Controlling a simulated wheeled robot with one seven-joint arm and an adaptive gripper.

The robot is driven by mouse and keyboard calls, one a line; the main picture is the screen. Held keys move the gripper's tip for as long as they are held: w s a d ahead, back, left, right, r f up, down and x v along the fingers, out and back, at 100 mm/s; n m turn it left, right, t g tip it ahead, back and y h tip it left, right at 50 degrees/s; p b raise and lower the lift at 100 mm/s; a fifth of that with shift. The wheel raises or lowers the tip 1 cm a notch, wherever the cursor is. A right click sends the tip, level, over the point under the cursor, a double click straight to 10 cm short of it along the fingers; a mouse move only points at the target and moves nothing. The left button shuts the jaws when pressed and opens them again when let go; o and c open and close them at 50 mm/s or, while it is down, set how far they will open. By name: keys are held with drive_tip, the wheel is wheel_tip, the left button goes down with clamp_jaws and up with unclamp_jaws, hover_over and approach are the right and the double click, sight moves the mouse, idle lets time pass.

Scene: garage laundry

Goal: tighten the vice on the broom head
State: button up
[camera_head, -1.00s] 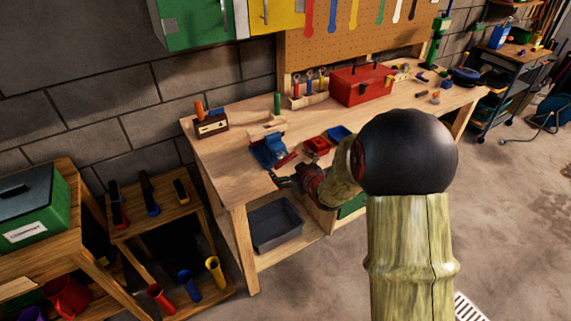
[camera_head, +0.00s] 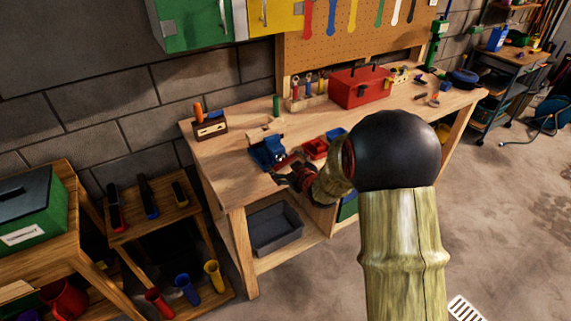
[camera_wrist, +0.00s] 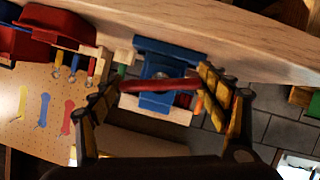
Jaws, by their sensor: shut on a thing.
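The blue vice (camera_head: 268,152) is mounted at the front edge of the wooden workbench. In the wrist view the vice (camera_wrist: 160,60) has a red handle bar (camera_wrist: 158,85) across its front. My gripper (camera_wrist: 162,88) has one finger at each end of this bar and is shut on it lengthwise. In the head view my gripper (camera_head: 287,177) is at the bench's front edge, just in front of the vice. A pale wooden piece (camera_head: 264,131), seemingly the broom head, is at the vice's far side. I cannot see how tightly the jaws grip it.
Red and blue bins (camera_head: 315,148) stand right of the vice, close to my arm. A red toolbox (camera_head: 360,88) and a wooden block with tools (camera_head: 210,126) stand farther back. A grey tub (camera_head: 274,230) is on the shelf below. The bench's left front is clear.

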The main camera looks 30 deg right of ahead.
drive_tip(key=c, duration=0.5)
drive_tip(key=shift+r+m+p, duration=0.15)
drive_tip(key=shift+m+p, duration=0.15)
drive_tip(key=shift+p, duration=0.45)
drive_tip(key=m+y+p, duration=0.1)
drive_tip(key=p, duration=0.2)
drive_tip(key=m+y+p, duration=0.1)
drive_tip(key=m+p, duration=0.1)
drive_tip(key=p, duration=0.2)
drive_tip(key=shift+y, duration=0.3)
drive_tip(key=shift+m+p, duration=0.5)
drive_tip(key=shift+p, duration=0.5)
drive_tip(key=shift+f+y, duration=0.2)
drive_tip(key=shift+y, duration=0.2)
drive_tip(key=o, duration=1.2)
